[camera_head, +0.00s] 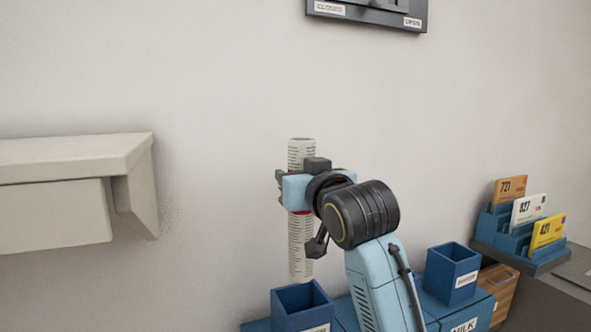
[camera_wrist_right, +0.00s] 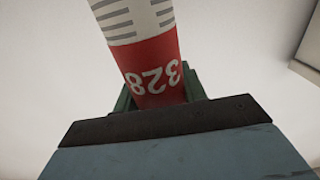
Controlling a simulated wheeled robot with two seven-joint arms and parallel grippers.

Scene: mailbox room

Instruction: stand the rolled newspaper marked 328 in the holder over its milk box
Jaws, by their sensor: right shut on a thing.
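The rolled newspaper (camera_head: 301,247) is white with printed lines and a red band, and stands upright in the air. The band reads 328 in the right wrist view (camera_wrist_right: 153,78). My right gripper (camera_head: 298,190) is shut around its middle. The newspaper's lower end is just above and behind the left blue square holder (camera_head: 302,307) in the head view; I cannot tell if it is over the opening. A second blue holder (camera_head: 452,273) stands to the right on a blue box marked MILK (camera_head: 463,325). The left holder's label is cut off. My left gripper is not in view.
A pale shelf-like box (camera_head: 75,190) juts from the wall at left. A blue rack (camera_head: 520,232) with cards 721, 827 and 421 stands at right. A wooden box (camera_head: 499,292) is beside the milk box. A dark panel (camera_head: 368,10) hangs above. The wall around the newspaper is clear.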

